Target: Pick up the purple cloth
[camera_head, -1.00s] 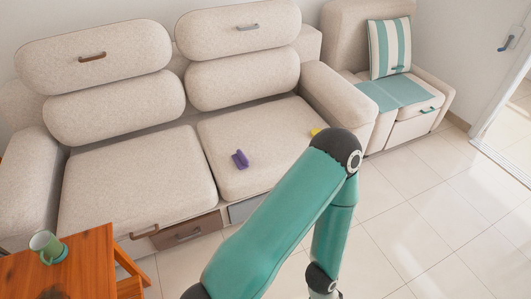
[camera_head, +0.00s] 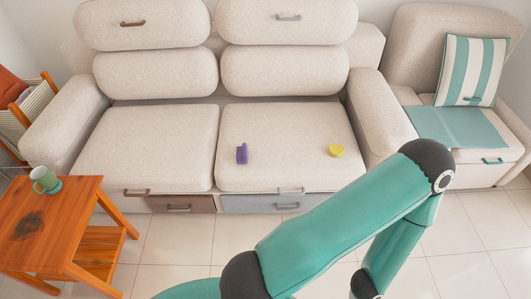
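The purple cloth (camera_head: 242,154) is a small folded-looking piece on the left part of the sofa's right seat cushion (camera_head: 285,172). One teal and black arm of mine crosses the lower right of the view, its elbow in front of the sofa's right end. Its gripper is outside the picture, below the lower edge. No gripper shows, and nothing is seen touching the cloth.
A yellow round item (camera_head: 336,150) lies on the same cushion, right of the cloth. A wooden side table (camera_head: 90,200) with a green mug (camera_head: 44,179) stands at the left. An armchair (camera_head: 420,45) with a striped pillow (camera_head: 470,70) is at the right. Tiled floor shows in front of the sofa.

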